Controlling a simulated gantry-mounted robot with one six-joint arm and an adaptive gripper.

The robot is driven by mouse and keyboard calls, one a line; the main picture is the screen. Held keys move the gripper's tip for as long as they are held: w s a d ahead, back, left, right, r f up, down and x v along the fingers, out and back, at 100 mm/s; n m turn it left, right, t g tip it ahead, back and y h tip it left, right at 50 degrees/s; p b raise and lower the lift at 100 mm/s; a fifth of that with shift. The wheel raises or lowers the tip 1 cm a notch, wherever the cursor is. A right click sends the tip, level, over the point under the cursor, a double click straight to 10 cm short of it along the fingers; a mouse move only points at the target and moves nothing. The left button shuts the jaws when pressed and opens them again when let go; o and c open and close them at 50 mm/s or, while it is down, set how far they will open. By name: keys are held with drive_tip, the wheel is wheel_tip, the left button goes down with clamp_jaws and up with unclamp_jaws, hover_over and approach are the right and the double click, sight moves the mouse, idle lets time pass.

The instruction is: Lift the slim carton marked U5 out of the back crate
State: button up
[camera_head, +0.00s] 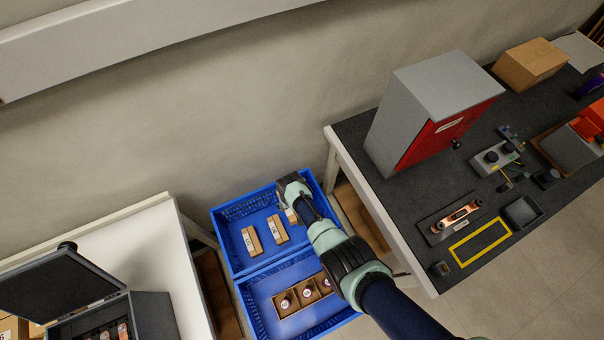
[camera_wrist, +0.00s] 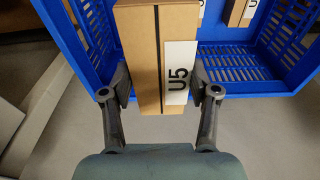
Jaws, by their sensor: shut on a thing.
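The slim brown carton marked U5 (camera_wrist: 145,60) is between the two fingers of my gripper (camera_wrist: 160,92) in the wrist view, with its white label facing the camera. My gripper is shut on it. In the head view my gripper (camera_head: 291,200) is over the right part of the blue back crate (camera_head: 228,216), and only a bit of the carton (camera_head: 291,216) shows beside it. Two more slim cartons stand in that crate, a left one (camera_head: 252,241) and a middle one (camera_head: 277,229). I cannot tell how far the held carton is above the crate floor.
A blue front crate (camera_head: 258,312) holds a brown divided box (camera_head: 304,296) with round-topped items. A white table (camera_head: 140,262) with an open grey case (camera_head: 150,312) is at left. A dark-topped bench (camera_head: 400,215) with a red-fronted cabinet (camera_head: 440,135) is at right.

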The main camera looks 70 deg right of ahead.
drive_tip(key=s+a+r+p, duration=0.2)
drive_tip(key=a+r+p, duration=0.7)
drive_tip(key=p, duration=0.8)
wheel_tip(320, 180, up, 3)
drive_tip(key=shift+s+f, duration=0.1)
drive_tip(key=shift+s, duration=0.1)
drive_tip(key=shift+d, duration=0.1)
drive_tip(key=s+a+r+p, duration=0.4)
drive_tip(key=a+r+p, duration=0.3)
drive_tip(key=r+p, duration=0.5)
drive_tip(key=p, duration=0.4)
drive_tip(key=shift+s, duration=0.2)
